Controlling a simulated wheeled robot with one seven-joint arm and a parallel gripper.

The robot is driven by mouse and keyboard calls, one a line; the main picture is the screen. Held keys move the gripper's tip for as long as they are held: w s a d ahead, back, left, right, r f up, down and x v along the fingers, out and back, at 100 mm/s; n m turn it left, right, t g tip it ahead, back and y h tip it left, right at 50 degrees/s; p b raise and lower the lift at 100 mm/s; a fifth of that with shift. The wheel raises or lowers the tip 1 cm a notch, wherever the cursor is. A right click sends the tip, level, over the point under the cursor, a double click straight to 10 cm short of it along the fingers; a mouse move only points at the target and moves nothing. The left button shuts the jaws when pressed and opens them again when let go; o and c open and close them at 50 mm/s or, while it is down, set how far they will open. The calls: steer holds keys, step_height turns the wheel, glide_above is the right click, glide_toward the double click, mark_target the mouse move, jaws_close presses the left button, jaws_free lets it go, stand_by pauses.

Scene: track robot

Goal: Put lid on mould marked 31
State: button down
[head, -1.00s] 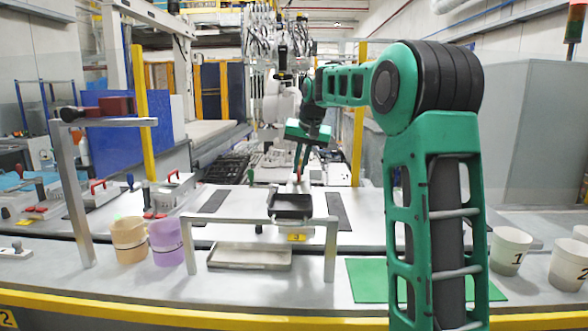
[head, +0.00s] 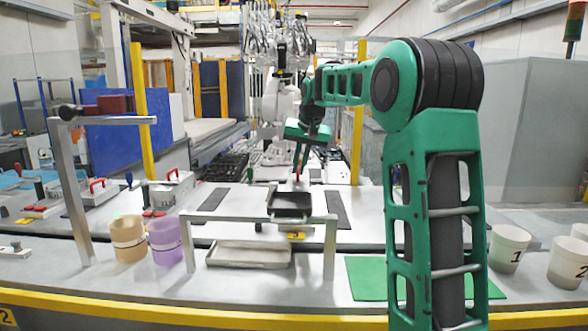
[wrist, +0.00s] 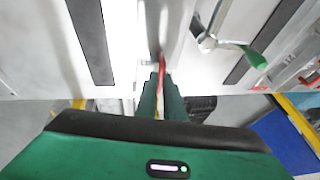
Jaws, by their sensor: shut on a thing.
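My gripper (head: 300,163) is above the far part of the work surface, fingers pointing down. In the wrist view its two green fingers (wrist: 160,92) are shut on a slim red handle (wrist: 162,64). The red handle also shows just below the fingertips in the head view (head: 298,174). What hangs under the handle is hard to make out, so I cannot tell the lid's outline. A dark, open tray-like mould (head: 291,204) stands nearer to the head camera than the gripper. A yellow label (head: 296,235) sits below it; its number is blurred.
A grey metal frame (head: 255,216) spans the front, with a shallow grey tray (head: 248,256) beneath. Tan (head: 128,241) and purple (head: 165,242) cups stand left. White cups (head: 508,249) stand right, past a green mat (head: 366,279). A lever with a green knob (wrist: 255,58) is beside the gripper.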

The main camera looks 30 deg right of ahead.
steer(key=shift+f, duration=0.6)
stand_by(0.8)
steer(key=c, duration=1.8)
jaws_free()
steer(key=v, duration=1)
steer(key=shift+r, duration=0.35)
steer(key=shift+s+a, duration=0.1)
steer(key=shift+s, duration=0.05)
